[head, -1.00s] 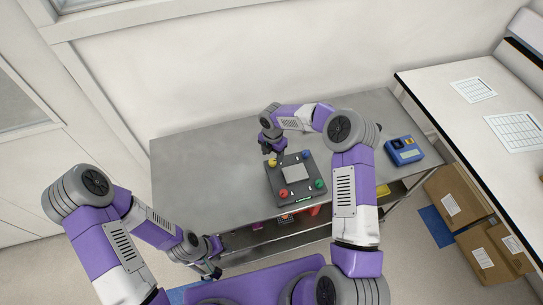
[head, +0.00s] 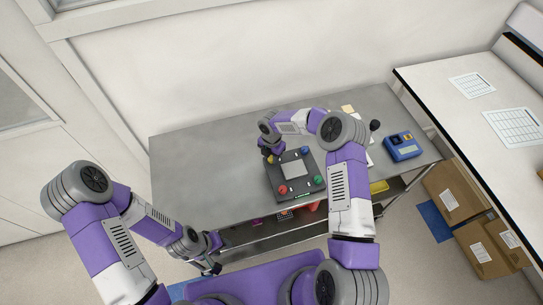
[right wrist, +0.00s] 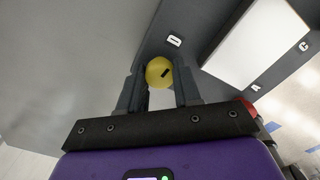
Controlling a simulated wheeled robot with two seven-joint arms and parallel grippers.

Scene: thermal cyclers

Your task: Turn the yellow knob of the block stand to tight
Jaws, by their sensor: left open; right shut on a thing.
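The dark block stand (head: 279,192) sits on the metal table, with a pale block in its middle and a coloured knob near each corner. Its yellow knob (right wrist: 155,66) shows in the right wrist view as a round yellow cap with a short slanted dark mark. My right gripper (right wrist: 158,88) is shut on the yellow knob, one finger on each side. In the head view the right gripper (head: 270,156) covers most of that knob, at the stand's far left corner. My left gripper (head: 211,269) is open and empty, off the table's front edge.
Blue (head: 305,151), green (head: 316,181) and red (head: 283,190) knobs stand on the other corners. A blue device (head: 403,148) stands at the table's right. The table's left part (head: 200,170) is clear. Cardboard boxes (head: 455,200) stand on the floor at right.

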